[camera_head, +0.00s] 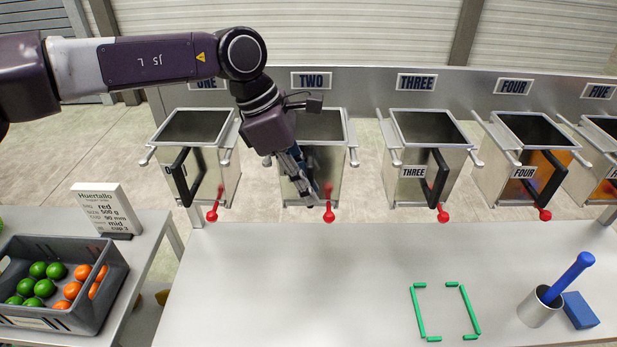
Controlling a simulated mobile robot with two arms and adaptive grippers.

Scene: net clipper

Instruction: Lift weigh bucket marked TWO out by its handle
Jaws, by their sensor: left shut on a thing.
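The weigh bucket marked TWO (325,160) hangs in the row behind the table, under the sign TWO (311,81). It is a shiny metal bucket with an open top. My left gripper (302,190) is at its front face, fingers pointing down, shut on the bucket's handle. The gripper and wrist cover most of the handle and part of the bucket's front. A red knob (329,214) shows below the bucket's front. My right gripper is not in view.
Bucket ONE (218,185) and bucket THREE (420,157) hang on either side, with FOUR (527,146) farther right. Green corner marks (418,310) and a cup with a blue tool (540,308) are on the table. A crate of fruit (105,297) stands at left.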

